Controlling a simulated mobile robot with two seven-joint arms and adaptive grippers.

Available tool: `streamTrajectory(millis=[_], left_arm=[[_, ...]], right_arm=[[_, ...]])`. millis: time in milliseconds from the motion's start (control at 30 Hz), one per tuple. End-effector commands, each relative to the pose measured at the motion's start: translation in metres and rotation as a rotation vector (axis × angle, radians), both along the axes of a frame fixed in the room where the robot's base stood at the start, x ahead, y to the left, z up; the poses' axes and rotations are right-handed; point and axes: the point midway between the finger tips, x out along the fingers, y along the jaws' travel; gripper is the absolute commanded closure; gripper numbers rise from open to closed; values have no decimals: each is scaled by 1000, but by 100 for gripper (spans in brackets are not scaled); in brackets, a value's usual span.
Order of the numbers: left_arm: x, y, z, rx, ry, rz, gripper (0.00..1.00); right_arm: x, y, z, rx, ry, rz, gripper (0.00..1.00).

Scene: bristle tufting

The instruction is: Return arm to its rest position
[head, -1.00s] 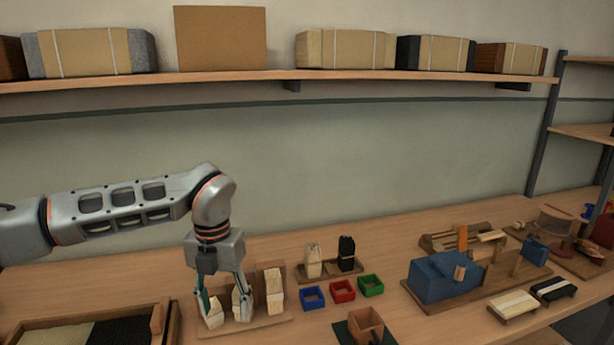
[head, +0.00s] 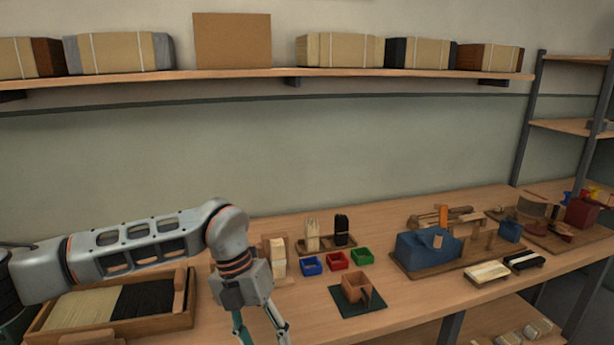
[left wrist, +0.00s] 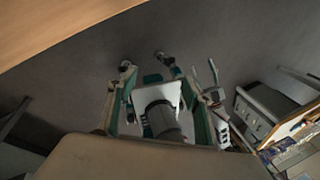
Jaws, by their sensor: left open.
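My left gripper (head: 262,334) hangs fingers-down in front of the bench's front area in the head view, its fingertips cut off by the bottom edge. Its fingers are apart, and the left wrist view shows the open gripper (left wrist: 153,78) with no object held between the fingers. Grey floor and parts of my own body lie beyond them. My left arm comes in from the left, over the wooden tray (head: 185,318) of pale and black bristles.
Upright bristle bundles (head: 277,257) stand on a holder just behind my left gripper. A blue block fixture (head: 425,250) stands further right.

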Motion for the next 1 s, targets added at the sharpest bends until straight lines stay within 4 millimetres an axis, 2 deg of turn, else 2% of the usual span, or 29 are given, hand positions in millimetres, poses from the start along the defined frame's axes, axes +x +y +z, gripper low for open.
streamTrajectory(millis=[100, 233, 300, 400, 500, 633, 767, 867, 967, 1000], left_arm=[[-37, -50, -15, -179, 84, -55, 50], [-81, -110, -14, -436, 185, -84, 50], [-101, -140, -5, -586, 237, -74, 50], [-122, -173, 15, -794, 307, -29, 50], [-131, -196, 38, -994, 373, 55, 50], [-126, -209, 67, -1233, 445, 218, 50], [-103, -203, 84, -1435, 503, 438, 50], [-79, -186, 83, -1555, 538, 644, 50], [-54, -159, 68, -1642, 564, 873, 50], [-45, -147, 58, -1667, 573, 971, 50]], right_arm=[[7, -1, 4, 0, -13, -1, 50], [5, 0, 3, -1, -9, 0, 50], [2, -1, 1, 0, -3, 0, 50], [0, -1, -1, -2, 0, 0, 50], [0, -1, -1, -1, 2, 0, 50], [0, -1, -2, -2, 3, 0, 50], [0, 0, -2, -2, 4, 0, 50], [0, 0, -2, -2, 3, 0, 50], [0, 0, -2, -2, 3, 0, 50], [0, 0, -2, -2, 3, 0, 50]])
